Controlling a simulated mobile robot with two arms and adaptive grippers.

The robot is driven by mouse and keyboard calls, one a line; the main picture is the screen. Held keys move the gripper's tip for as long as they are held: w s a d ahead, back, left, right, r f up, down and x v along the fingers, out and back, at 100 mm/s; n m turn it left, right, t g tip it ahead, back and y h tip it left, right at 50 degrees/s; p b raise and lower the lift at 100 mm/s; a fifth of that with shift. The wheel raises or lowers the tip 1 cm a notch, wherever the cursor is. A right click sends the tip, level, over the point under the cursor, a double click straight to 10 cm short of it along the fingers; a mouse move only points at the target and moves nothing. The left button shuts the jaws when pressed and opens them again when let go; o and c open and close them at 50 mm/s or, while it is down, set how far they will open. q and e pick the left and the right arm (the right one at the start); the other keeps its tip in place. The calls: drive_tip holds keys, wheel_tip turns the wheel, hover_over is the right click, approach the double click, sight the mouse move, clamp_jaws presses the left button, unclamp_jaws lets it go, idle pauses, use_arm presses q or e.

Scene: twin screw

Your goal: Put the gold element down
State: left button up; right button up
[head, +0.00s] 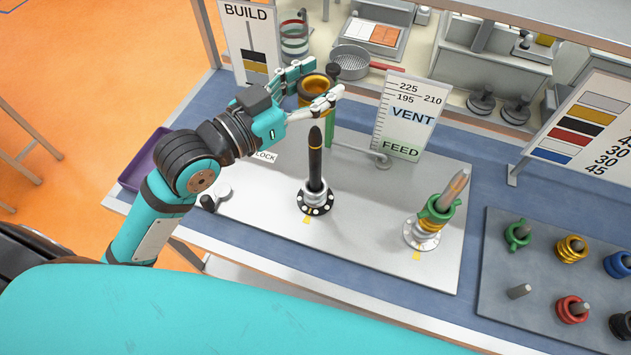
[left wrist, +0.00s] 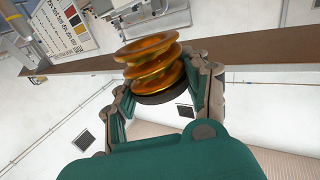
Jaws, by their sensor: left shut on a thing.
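My left gripper (head: 314,97) is shut on a gold element (head: 312,90). In the left wrist view the gold element (left wrist: 149,62) is a ridged gold piece between the two fingers, with a dark ring at its lower end. In the head view it is held above the metal plate, up and behind the tip of the black shaft (head: 315,160), which stands upright in a flanged base. My right gripper is not in view.
A rack board (head: 500,300) at the right holds green, gold, blue, red and black elements and one bare peg (head: 519,291). A scale sign (head: 408,112) and a green post (head: 330,129) stand behind the black shaft. A BUILD sign (head: 249,45) stands behind the left gripper.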

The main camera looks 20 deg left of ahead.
use_arm(q)
drive_tip(key=b, duration=1)
hover_over(311, 178)
drive_tip(key=w, duration=0.1)
drive_tip(key=f, duration=1.1)
drive_tip(key=shift+w+d, duration=0.1)
drive_tip(key=shift+d, duration=0.15)
wheel_tip(311, 178, down, 8)
drive_tip(key=shift+f+b, duration=0.1)
drive_tip(key=shift+b, duration=0.5)
drive_tip(key=shift+f, duration=2.2)
drive_tip(key=shift+f, duration=0.1)
drive_tip(key=shift+f, duration=0.15)
drive_tip(key=o, duration=1.4)
